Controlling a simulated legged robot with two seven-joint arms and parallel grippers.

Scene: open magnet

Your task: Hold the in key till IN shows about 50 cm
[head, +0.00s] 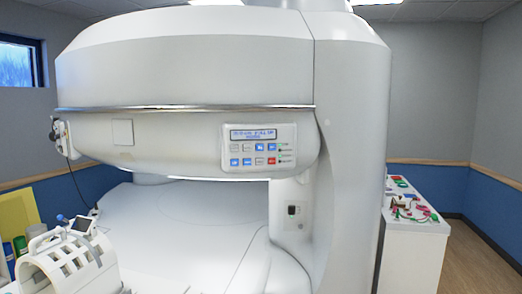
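The control panel (259,147) is on the front of the large white magnet (200,80), right of its middle and under the silver trim strip. Its lit blue display (253,134) carries small text that I cannot read surely, so the IN value is unclear. Below are two rows of small keys, mostly blue or pale, with one red key (271,161) at lower right. The key labels are too small to read, so I cannot tell which is the in key. Neither of my grippers is in view, and nothing covers the panel.
The white patient table (180,230) lies under the magnet's upper part. A white slotted coil (70,265) stands at lower left, near green and blue containers. A white cabinet (415,245) with small coloured items is at right. Space before the panel looks clear.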

